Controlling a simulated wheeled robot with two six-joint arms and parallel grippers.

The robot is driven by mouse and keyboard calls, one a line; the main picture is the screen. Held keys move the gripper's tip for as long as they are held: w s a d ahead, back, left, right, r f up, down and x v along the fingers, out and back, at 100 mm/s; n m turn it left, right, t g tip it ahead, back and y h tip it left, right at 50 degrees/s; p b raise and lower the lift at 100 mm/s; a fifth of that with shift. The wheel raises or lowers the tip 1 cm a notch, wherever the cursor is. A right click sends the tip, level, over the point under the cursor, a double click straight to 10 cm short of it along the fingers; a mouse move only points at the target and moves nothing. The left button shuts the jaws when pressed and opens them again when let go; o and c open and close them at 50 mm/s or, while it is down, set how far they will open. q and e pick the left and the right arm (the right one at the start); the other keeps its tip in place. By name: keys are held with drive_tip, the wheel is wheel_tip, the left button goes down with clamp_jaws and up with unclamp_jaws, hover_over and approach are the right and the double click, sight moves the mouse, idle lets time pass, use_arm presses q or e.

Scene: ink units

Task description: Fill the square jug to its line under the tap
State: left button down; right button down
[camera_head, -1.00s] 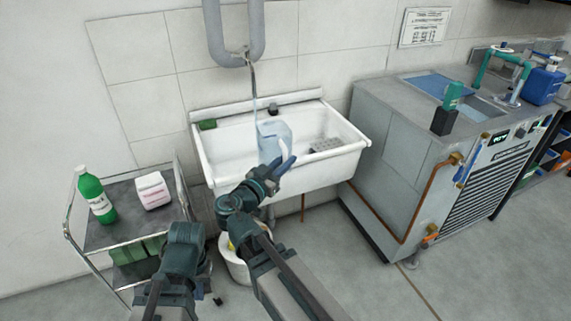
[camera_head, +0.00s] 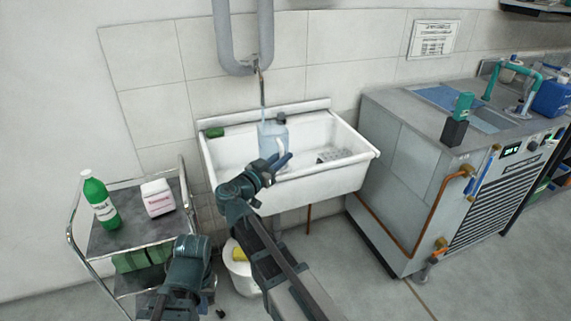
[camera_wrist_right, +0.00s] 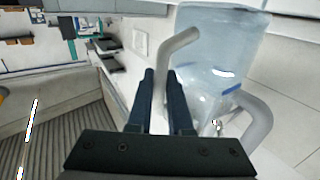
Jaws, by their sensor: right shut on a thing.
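The clear bluish square jug (camera_head: 268,142) is held upright in the white sink (camera_head: 350,172), below the tap (camera_head: 257,66). A thin stream runs from the tap down to the jug's top. My right gripper (camera_head: 276,165) is shut on the jug's pale handle, on the near side. In the right wrist view the two fingers (camera_wrist_right: 163,75) close on the handle (camera_wrist_right: 181,42), and the jug (camera_wrist_right: 220,35) fills the upper right. A blue mark (camera_wrist_right: 231,89) shows there; I cannot tell the water level against the line. My left gripper (camera_head: 190,262) is low beside the cart, its fingertips unclear.
A cart (camera_head: 130,235) with a green bottle (camera_head: 100,202) and a white container (camera_head: 157,198) stands left. A bucket (camera_head: 243,275) is under the sink. A grey machine (camera_head: 400,205) stands right. A green sponge (camera_head: 215,132) and a drain grid (camera_head: 333,155) are at the sink.

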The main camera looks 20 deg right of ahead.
sight(273, 148)
drive_tip(key=shift+w+f+b, duration=0.35)
drive_tip(key=shift+w, duration=1.1)
drive_tip(key=shift+w+f+b, duration=0.3)
drive_tip(key=shift+w+f, duration=0.05)
drive_tip(key=shift+w, duration=1.05)
drive_tip(key=shift+w+f+b, duration=0.35)
drive_tip(key=shift+w, duration=1.1)
idle(3.7)
